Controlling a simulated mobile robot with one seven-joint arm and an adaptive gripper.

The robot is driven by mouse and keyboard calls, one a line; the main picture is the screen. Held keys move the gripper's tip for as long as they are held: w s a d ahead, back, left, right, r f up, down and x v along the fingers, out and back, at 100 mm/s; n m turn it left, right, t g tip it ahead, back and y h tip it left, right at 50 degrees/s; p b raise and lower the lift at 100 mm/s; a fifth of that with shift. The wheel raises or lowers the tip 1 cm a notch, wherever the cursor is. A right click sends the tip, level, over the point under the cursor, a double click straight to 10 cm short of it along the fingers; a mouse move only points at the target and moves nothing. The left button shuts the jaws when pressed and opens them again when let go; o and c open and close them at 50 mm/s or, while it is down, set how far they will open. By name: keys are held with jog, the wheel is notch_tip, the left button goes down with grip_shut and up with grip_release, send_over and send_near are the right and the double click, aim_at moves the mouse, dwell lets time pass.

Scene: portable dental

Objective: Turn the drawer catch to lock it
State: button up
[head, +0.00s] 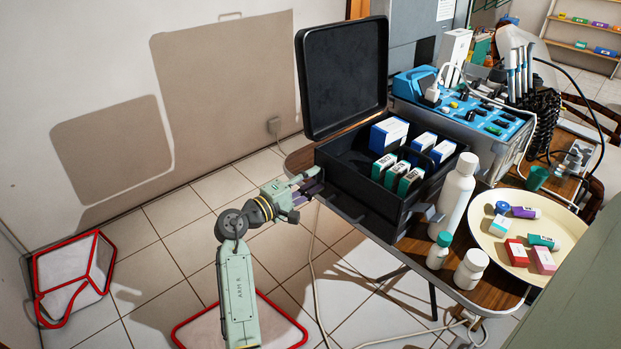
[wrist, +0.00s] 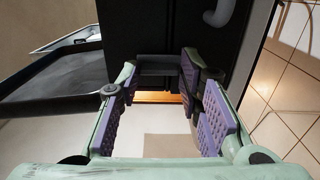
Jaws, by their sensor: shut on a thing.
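The black case (head: 375,205) stands on the brown table with its lid (head: 345,75) raised and its box part open. My gripper (head: 312,187) reaches its near left corner from the left. In the wrist view, the purple-padded fingers of my gripper (wrist: 160,80) are on either side of a small dark grey bar, the drawer catch (wrist: 160,67), against the black case front (wrist: 148,25). The fingers are closed on it, spaced apart by its width. My fingers hide the catch in the head view, and its turn angle cannot be told.
White bottles (head: 457,190) and a green-capped bottle (head: 439,250) stand right of the case. A cream plate (head: 485,225) holds small boxes and tubes. A blue-topped unit (head: 480,115) stands behind. A cable hangs by the table's left edge.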

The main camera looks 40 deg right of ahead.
jog(key=o, duration=0.5)
jog(key=shift+d+f, duration=0.15)
jog(key=shift+o, duration=0.5)
jog(key=s+a, duration=0.1)
jog(key=a, duration=1.1)
